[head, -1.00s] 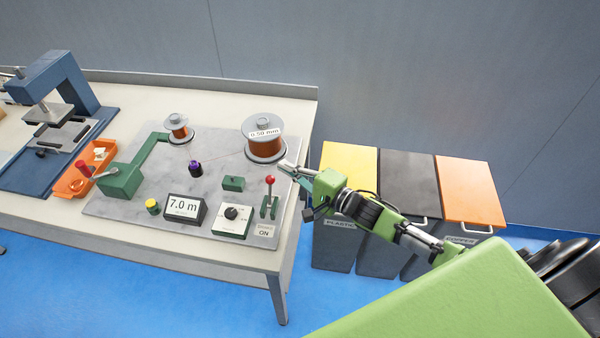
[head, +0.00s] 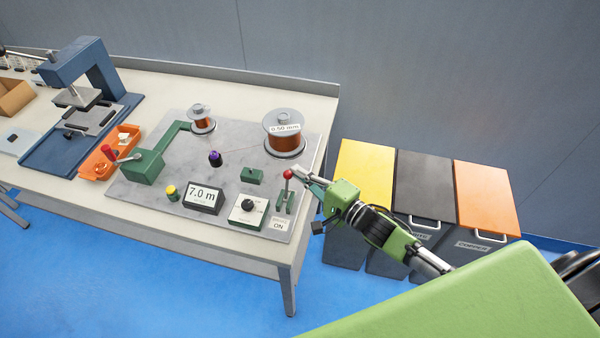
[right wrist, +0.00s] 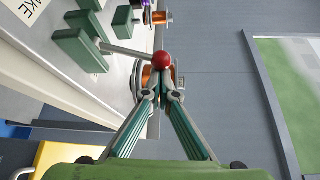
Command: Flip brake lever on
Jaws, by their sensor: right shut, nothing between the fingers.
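The brake lever is a thin grey rod with a red ball knob (head: 288,174) on a green bracket (head: 281,208) at the right front corner of the winder plate. It looks roughly upright in the head view. My left gripper is out of view.
The winder plate (head: 140,190) also carries a large wire spool (head: 284,137), a dial box (head: 247,211), a "7.0 m" display (head: 203,198) and a crank (head: 125,157). Yellow, black and orange bins (head: 484,195) stand right of the table. A blue press (head: 75,65) stands at left.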

